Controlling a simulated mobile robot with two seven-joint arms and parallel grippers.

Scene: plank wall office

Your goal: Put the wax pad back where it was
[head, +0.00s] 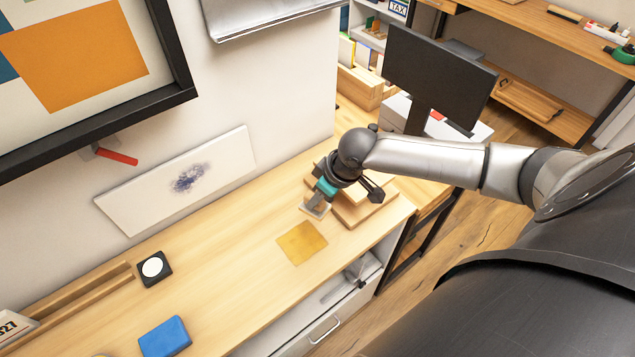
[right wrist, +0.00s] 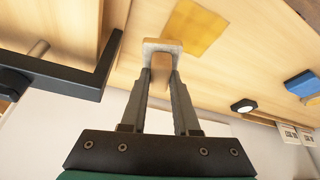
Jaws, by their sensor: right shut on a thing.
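A small pale pad with a wooden grip, which looks like the wax pad (head: 316,211), is between the fingers of my right gripper (head: 320,198). In the right wrist view the pad (right wrist: 150,46) sits across the fingertips (right wrist: 161,75), with its wooden grip between them. A flat amber square (head: 302,242) lies on the counter just in front of the pad; it also shows in the right wrist view (right wrist: 193,27). I cannot tell whether the pad touches the counter. My left gripper is not in view.
A stepped wooden block (head: 357,210) stands right beside the right gripper. A black puck with a white top (head: 154,268) and a blue block (head: 164,337) lie further left on the counter (head: 225,260). A smudged white panel (head: 178,181) leans against the wall. The counter's middle is clear.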

